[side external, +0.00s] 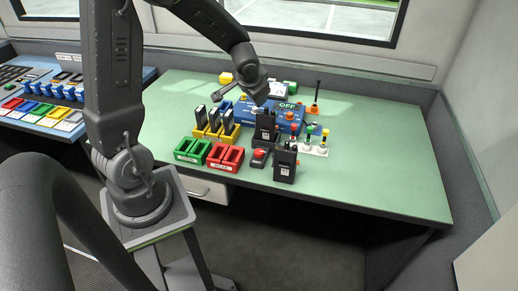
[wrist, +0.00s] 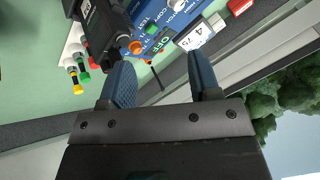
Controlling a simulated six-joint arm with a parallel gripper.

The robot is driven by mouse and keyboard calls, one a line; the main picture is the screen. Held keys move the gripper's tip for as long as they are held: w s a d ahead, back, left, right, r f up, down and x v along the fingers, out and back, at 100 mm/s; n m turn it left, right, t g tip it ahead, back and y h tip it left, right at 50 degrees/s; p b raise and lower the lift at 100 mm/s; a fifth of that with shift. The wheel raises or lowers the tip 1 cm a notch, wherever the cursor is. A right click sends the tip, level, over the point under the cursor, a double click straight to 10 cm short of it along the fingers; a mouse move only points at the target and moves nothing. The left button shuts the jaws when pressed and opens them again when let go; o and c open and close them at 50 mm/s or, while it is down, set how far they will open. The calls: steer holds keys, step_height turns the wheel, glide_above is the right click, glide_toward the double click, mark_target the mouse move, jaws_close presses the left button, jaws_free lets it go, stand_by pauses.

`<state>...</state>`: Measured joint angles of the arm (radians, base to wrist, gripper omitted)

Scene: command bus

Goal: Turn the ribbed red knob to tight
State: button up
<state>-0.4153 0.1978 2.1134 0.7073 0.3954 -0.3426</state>
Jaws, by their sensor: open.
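A red knob (side external: 260,154) sits on a small dark block on the green table, between two black radios. Its ribs are too small to make out. In the wrist view an orange-red knob (wrist: 136,47) shows near the left fingertip; I cannot tell whether it is the same one. My gripper (wrist: 160,62) is open, its two blue fingers apart with nothing held between them. In the side view, the end of my arm hangs over the back of the blue panel (side external: 249,118), away from the red knob; the fingertips are hard to make out there.
A black radio (side external: 284,165) stands right of the red knob, another (side external: 265,126) behind it. Red (side external: 225,157) and green (side external: 192,150) trays and a yellow rack (side external: 215,134) stand left. A white strip with coloured pegs (side external: 313,147) is at right. The table's right side is clear.

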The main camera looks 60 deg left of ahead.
mark_target(259, 152)
steer(key=s+d+n+g+h, duration=0.25)
steer(key=d+g+h, duration=0.2)
steer(key=d, duration=0.35)
steer(key=shift+m+h, duration=0.25)
steer(key=shift+h, duration=0.1)
step_height(259, 152, down, 14)
steer(key=shift+s+d+f, duration=0.1)
steer(key=shift+s+f, duration=0.05)
steer(key=c, duration=0.9)
